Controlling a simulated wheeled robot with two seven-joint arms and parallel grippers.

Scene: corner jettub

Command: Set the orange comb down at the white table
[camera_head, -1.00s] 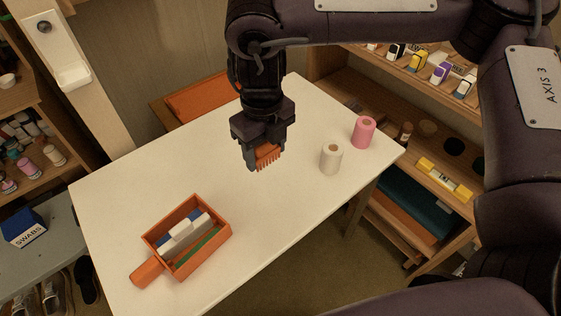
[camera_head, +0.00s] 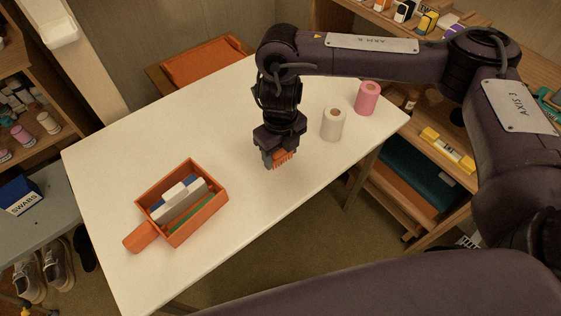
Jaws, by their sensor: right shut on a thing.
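The orange comb (camera_head: 283,158) is held in my right gripper (camera_head: 279,157), teeth pointing down. The gripper is shut on it and covers its upper part. The white table (camera_head: 225,115) lies below, and the comb is over its front right part. I cannot tell whether the teeth touch the tabletop. My left gripper is not in view.
An orange box (camera_head: 222,199) with several items in it stands at the table's front left. A white roll (camera_head: 333,125) and a pink roll (camera_head: 367,99) stand right of the gripper. An orange-seated chair (camera_head: 203,62) is behind the table. The table's middle is clear.

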